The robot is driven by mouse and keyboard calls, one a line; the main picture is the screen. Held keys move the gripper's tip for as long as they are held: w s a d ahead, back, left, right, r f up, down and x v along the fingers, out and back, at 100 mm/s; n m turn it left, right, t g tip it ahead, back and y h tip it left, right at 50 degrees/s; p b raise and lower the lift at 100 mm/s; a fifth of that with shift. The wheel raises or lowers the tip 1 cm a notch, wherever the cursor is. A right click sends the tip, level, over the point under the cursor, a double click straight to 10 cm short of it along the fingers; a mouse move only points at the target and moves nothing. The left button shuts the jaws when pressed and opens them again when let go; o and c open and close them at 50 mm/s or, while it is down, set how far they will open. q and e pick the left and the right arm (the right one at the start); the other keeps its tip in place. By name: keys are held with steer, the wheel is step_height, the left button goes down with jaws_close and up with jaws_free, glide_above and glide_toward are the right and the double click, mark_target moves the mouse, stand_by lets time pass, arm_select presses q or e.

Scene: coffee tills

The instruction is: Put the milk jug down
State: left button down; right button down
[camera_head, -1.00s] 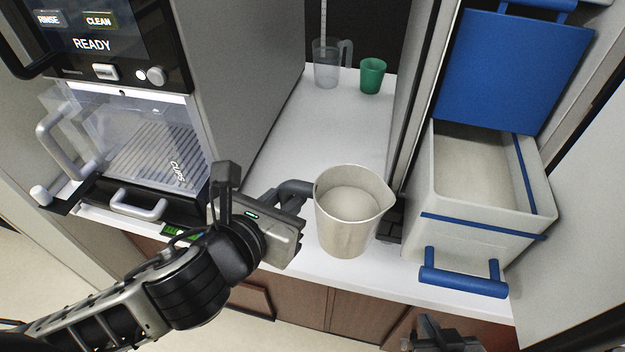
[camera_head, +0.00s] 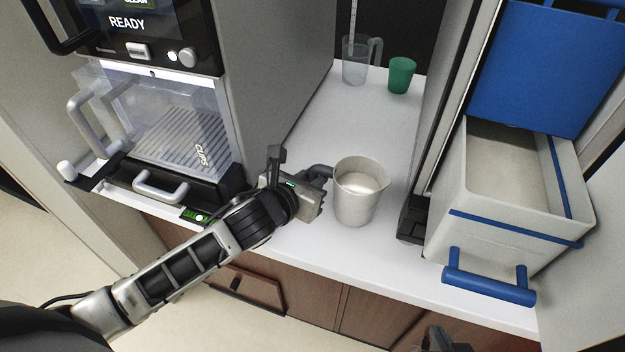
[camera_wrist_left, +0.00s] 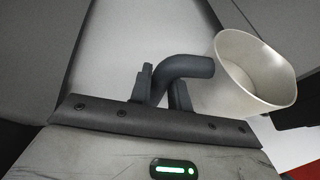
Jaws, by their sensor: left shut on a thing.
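The milk jug (camera_head: 356,207) is a pale metal jug with a dark handle and a spout, upright over the white counter in the head view. Something pale shows inside it. My left gripper (camera_head: 318,179) is shut on its handle, to the left of the jug. In the left wrist view the dark handle lies between the fingers (camera_wrist_left: 165,92) and the jug (camera_wrist_left: 250,75) is at the right. I cannot tell whether its base touches the counter. My right gripper (camera_head: 442,342) is only partly in view at the bottom edge.
The white counter (camera_head: 318,125) is clear behind the jug. A clear measuring jug (camera_head: 355,65) and a green cup (camera_head: 401,75) stand at the back. The coffee machine (camera_head: 160,120) is at the left, and an open bin with blue trim (camera_head: 500,235) at the right.

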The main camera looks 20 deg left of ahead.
arm_select(q)
steer(key=shift+f, duration=0.25)
steer(key=shift+f, duration=0.1)
steer(key=c, duration=1.3)
jaws_free()
steer(key=shift+f, duration=0.1)
steer(key=shift+s+r, duration=0.1)
steer(key=shift+r, duration=0.1)
steer(key=v, duration=1.1)
steer(key=shift+s+a+r, duration=0.1)
steer(key=shift+s+a, duration=0.05)
steer(key=shift+s, duration=0.25)
